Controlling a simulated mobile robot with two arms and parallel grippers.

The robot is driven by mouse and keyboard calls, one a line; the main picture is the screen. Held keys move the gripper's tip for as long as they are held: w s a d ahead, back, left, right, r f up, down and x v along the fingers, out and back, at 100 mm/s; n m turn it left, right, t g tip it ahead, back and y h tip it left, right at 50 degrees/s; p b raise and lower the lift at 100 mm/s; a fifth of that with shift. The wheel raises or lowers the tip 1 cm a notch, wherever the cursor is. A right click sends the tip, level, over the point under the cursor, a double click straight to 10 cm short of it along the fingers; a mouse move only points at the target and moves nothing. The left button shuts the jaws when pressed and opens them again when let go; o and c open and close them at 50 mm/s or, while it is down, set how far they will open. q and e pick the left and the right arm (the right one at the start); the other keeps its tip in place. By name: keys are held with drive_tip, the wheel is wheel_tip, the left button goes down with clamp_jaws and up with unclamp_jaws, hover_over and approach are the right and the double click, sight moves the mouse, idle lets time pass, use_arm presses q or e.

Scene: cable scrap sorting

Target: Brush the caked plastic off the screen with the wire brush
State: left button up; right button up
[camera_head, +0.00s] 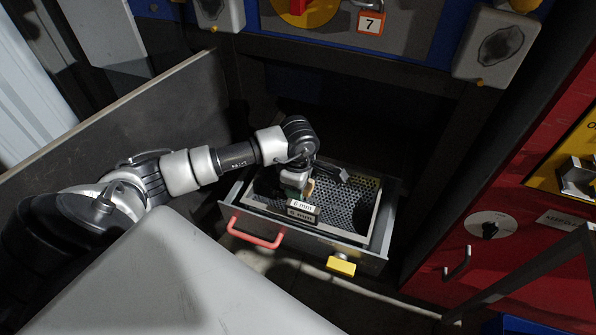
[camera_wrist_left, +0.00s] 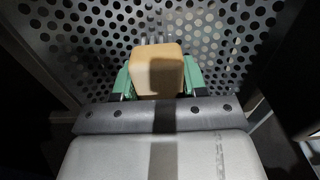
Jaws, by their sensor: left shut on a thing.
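The perforated metal screen (camera_head: 348,204) lies in an open drawer; its round holes fill the top of the left wrist view (camera_wrist_left: 85,40). My left gripper (camera_head: 297,184) is over the left part of the screen. Its green fingers are shut on the wire brush (camera_wrist_left: 158,68), whose tan block shows between them. A few thin bristles show beyond the block's far edge. I cannot tell whether the bristles touch the screen. I cannot make out the caked plastic clearly; part of the screen is hidden under the gripper and brush. My right gripper is not in view.
The open drawer (camera_head: 313,240) has a red handle (camera_head: 256,233), a yellow block (camera_head: 341,266) and "6 mm" labels (camera_head: 303,207) at its front. A dark panel (camera_head: 150,115) stands to the left. A red cabinet (camera_head: 520,200) with a dial and hook stands close on the right.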

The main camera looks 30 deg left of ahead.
sight(312, 185)
use_arm(q)
drive_tip(key=shift+w+d, duration=0.2)
drive_tip(key=shift+d, duration=0.7)
drive_tip(key=shift+w+d+r, duration=0.1)
drive_tip(key=shift+w+d, duration=0.1)
drive_tip(key=shift+d, duration=0.6)
drive_tip(key=shift+w+d, duration=0.15)
drive_tip(key=shift+d, duration=0.3)
drive_tip(key=shift+w+d+b, duration=0.25)
drive_tip(key=shift+d+b, duration=0.25)
drive_tip(key=shift+d, duration=0.75)
drive_tip(key=shift+w+d, duration=0.25)
drive_tip(key=shift+d, duration=0.8)
drive_tip(key=shift+w+d+b, duration=0.2)
drive_tip(key=shift+d+b, duration=0.1)
drive_tip(key=shift+d, duration=0.65)
drive_tip(key=shift+w+d, duration=0.1)
drive_tip(key=shift+d, duration=0.2)
drive_tip(key=shift+w+d+b, duration=0.2)
drive_tip(key=shift+d+b, duration=0.35)
drive_tip(key=shift+d, duration=0.55)
drive_tip(key=shift+s+a, duration=0.2)
drive_tip(key=shift+a, duration=0.7)
drive_tip(key=shift+s+a, duration=0.15)
drive_tip(key=shift+a, duration=0.75)
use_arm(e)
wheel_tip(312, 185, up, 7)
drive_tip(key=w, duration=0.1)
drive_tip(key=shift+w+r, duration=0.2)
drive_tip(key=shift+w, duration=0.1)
